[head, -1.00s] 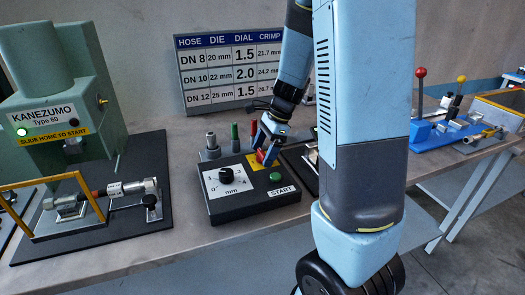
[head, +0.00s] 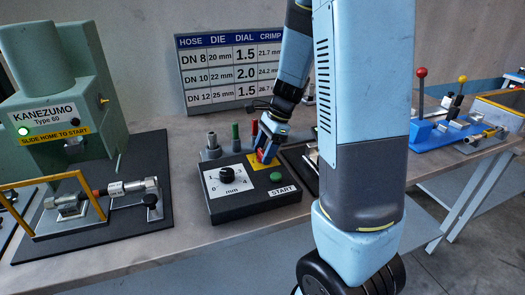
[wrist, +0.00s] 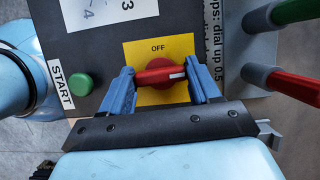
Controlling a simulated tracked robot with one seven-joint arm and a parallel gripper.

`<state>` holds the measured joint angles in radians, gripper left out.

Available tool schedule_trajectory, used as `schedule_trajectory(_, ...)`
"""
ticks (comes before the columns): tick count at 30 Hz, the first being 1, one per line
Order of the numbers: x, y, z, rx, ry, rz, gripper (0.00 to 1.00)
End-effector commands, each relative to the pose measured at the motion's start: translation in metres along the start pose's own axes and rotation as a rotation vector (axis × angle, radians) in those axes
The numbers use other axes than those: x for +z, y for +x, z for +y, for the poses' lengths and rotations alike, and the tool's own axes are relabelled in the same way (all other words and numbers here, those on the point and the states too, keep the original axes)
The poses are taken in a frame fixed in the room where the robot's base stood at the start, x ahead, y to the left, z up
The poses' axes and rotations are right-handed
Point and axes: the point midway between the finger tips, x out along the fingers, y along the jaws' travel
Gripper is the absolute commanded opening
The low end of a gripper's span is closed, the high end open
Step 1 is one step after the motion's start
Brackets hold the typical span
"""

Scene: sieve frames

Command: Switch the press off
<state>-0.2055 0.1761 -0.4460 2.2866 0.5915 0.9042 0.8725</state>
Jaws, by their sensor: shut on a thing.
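The red switch handle (wrist: 160,76) sits on a yellow plate (wrist: 186,50) marked OFF on the black control box (head: 240,208). In the wrist view the handle lies crosswise, its white mark at the right end and the OFF label above it. My gripper (wrist: 165,84) is shut on the handle, one blue finger at each end. In the head view my gripper (head: 265,150) is over the box's back right, partly hiding the switch. The green press (head: 45,95), labelled KANEZUMO Type 60, stands at left with its green lamp (head: 22,132) lit.
The green START button (wrist: 83,85) is close beside the switch. Red and green handled tools (head: 235,137) stand behind. A yellow guard frame (head: 93,195) and hose fittings are at left; a blue fixture (head: 445,135) at right.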

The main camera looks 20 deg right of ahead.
Motion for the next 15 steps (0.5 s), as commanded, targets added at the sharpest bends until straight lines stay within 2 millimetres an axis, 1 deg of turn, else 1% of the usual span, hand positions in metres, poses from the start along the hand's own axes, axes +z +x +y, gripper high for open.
schedule_trajectory(5,-0.003,-0.0012,-0.0017,0.031,-0.077,0.003,0.31)
schedule_trajectory(15,-0.0039,-0.0015,-0.0039,0.143,-0.35,0.005,0.31)
